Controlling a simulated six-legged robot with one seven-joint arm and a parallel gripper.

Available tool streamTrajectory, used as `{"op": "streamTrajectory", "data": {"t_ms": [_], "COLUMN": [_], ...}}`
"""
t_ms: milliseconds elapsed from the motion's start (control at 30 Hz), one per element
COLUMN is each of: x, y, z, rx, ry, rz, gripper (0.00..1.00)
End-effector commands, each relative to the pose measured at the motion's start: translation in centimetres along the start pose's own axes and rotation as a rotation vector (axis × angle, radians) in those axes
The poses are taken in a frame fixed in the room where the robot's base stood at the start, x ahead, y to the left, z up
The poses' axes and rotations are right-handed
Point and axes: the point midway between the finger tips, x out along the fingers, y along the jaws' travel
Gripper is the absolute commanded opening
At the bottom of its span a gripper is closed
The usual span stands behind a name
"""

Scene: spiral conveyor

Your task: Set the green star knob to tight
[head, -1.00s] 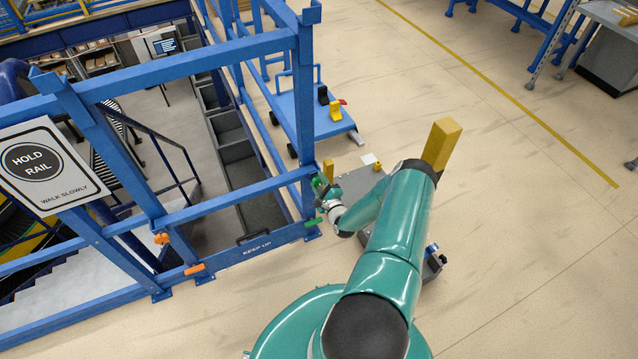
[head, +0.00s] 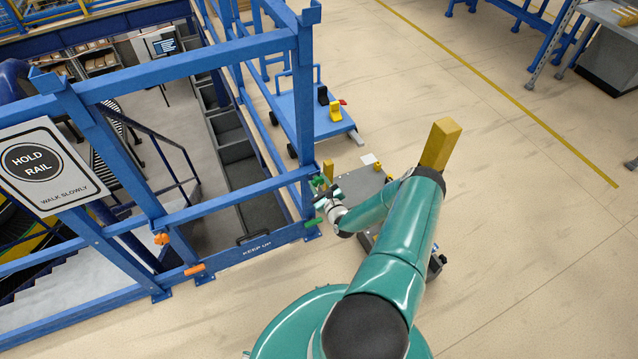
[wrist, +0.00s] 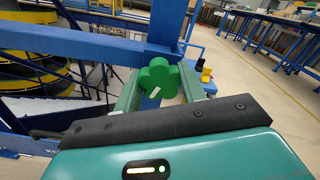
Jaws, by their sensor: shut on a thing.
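The green star knob (wrist: 158,77) is mounted on the blue rail post and sits between the two pale green fingers of my gripper (wrist: 161,86) in the wrist view. My gripper is shut on it. A short white mark shows on the knob's face, slanting up to the right. In the head view the green knob (head: 317,182) is small and partly covered by my gripper (head: 323,190). I cannot read any tight or loose label.
A green handle (head: 313,222) sticks out just below on the post. An orange knob (head: 161,238) and an orange handle (head: 194,269) are on the rail to the left. A blue cart (head: 310,115) stands behind. The floor to the right is open.

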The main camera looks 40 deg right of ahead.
Motion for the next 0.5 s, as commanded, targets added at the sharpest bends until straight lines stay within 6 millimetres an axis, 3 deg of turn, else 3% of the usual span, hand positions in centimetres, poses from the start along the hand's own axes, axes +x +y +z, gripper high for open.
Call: {"op": "streamTrajectory", "data": {"t_ms": [333,367,433,500], "x": [0.04,0.04,0.04,0.03], "y": [-0.01,-0.02,-0.01,-0.01], "z": [0.04,0.04,0.04,0.03], "rx": [0.003,0.003,0.003,0.003], "ry": [-0.001,-0.001,-0.001,-0.001], "rz": [0.000,0.000,0.000,0.000], "gripper": [0.18,0.44,0.58,0.62]}}
